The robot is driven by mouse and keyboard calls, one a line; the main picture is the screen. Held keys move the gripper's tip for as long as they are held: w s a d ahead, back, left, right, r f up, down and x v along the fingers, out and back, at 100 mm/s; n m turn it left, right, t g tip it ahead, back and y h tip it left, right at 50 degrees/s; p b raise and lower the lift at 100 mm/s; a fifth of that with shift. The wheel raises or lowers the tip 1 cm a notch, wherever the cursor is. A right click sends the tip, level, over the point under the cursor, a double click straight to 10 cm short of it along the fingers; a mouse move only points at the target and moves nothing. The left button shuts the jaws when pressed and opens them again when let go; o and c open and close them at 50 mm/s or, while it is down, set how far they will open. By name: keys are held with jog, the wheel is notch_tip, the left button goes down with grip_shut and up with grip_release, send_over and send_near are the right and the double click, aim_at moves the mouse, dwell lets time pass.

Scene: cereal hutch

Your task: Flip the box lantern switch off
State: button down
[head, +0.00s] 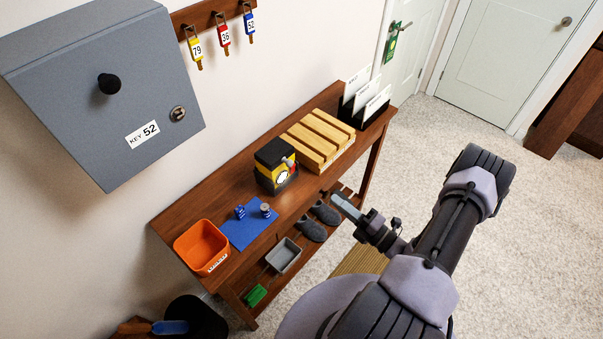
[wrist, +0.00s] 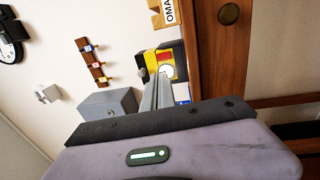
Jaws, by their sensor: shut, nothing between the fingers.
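The box lantern (head: 276,168) is yellow with a black top and base and stands upright on the wooden console table. A small grey lever (head: 289,162) sticks out from its side; I cannot tell whether it is on or off. In the wrist view the lantern (wrist: 176,58) shows its round pale lens, partly covered by my fingers. My gripper (head: 338,198) is shut and empty, in front of the table and to the right of the lantern, apart from it. The shut fingers (wrist: 157,92) point toward the lantern in the wrist view.
A slatted wooden crate (head: 318,138) and a black letter holder (head: 366,114) stand right of the lantern. A blue mat (head: 248,234) with small items and an orange bin (head: 201,247) lie left. A grey key cabinet (head: 100,85) hangs on the wall. Open floor lies to the right.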

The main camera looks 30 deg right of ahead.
aim_at(294, 168)
jog(key=b+x, duration=0.3)
jog(key=x, duration=1)
jog(key=shift+w+a, duration=0.1)
jog(key=shift+w, duration=0.05)
jog(key=shift+w+a+r, duration=0.1)
jog(key=shift+w, duration=0.2)
jog(key=shift+w+a+r, duration=0.1)
jog(key=shift+w+r, duration=0.05)
jog(key=shift+r, duration=0.05)
jog(key=shift+w+r+p, duration=0.15)
jog(key=shift+r+p, duration=0.3)
jog(key=shift+p, duration=0.2)
